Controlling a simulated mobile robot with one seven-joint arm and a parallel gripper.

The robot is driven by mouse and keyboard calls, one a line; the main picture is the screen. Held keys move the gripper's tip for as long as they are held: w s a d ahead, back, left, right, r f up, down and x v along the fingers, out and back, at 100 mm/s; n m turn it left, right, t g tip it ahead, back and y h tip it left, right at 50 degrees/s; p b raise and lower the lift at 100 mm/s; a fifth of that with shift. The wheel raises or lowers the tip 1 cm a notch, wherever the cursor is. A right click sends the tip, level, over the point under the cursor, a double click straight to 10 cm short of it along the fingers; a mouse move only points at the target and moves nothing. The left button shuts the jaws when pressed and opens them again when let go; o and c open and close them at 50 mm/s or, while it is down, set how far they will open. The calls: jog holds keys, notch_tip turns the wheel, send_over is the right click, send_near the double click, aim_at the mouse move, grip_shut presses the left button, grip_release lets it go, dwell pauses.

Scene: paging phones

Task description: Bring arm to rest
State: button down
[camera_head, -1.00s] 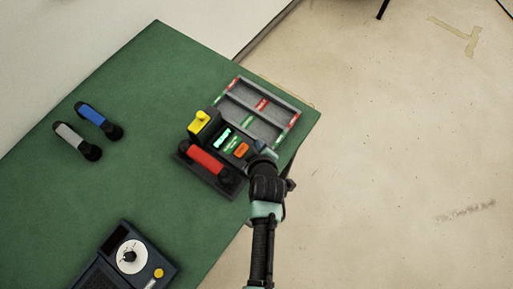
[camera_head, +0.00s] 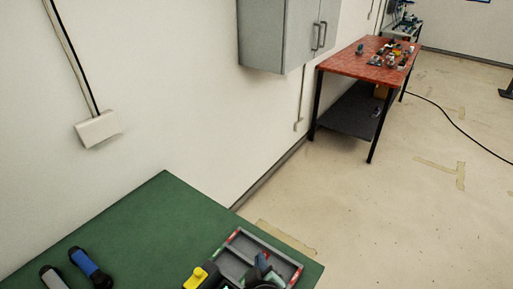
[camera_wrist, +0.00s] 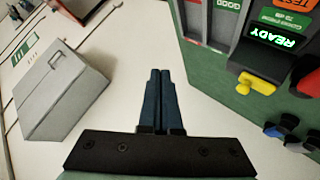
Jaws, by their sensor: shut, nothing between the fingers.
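My gripper (camera_head: 262,262) shows at the bottom edge of the head view, over the grey sorting tray (camera_head: 235,236) on the green table. In the wrist view its two dark blue fingers (camera_wrist: 160,72) lie together with nothing between them. The paging device, its screen reading READY (camera_wrist: 276,36), stands at upper right in the wrist view, apart from the fingers. Its yellow part (camera_wrist: 257,83) sticks out and also shows at the bottom of the head view (camera_head: 196,279). Most of my arm is out of the head view.
A blue handset (camera_head: 86,263) and a grey handset (camera_head: 51,277) lie on the green table (camera_head: 150,215) at left. A grey cabinet (camera_head: 277,36) hangs on the wall. A red table (camera_head: 352,65) with small items stands farther back. The floor at right is mostly clear.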

jog(key=w+r+m+t+b, duration=0.15)
jog(key=r+t, duration=0.25)
jog(key=r, duration=1.3)
jog(key=w+r+m+t, duration=0.2)
jog(key=w+r+t, duration=0.1)
jog(key=r, duration=1.3)
jog(key=s+r+m+t, duration=0.1)
jog(key=s+r+t, duration=0.2)
jog(key=r, duration=0.6)
jog(key=s+r+m+t, duration=0.2)
jog(key=s+r, duration=0.6)
jog(key=r, duration=0.1)
jog(key=s+r+m+t, duration=0.2)
jog(key=s+r, duration=0.4)
jog(key=r, duration=0.3)
jog(key=shift+s+a+r+t+h+b, duration=0.2)
jog(key=shift+a+r+t+h+b, duration=0.2)
jog(key=shift+t, duration=0.4)
jog(key=shift+f, duration=0.15)
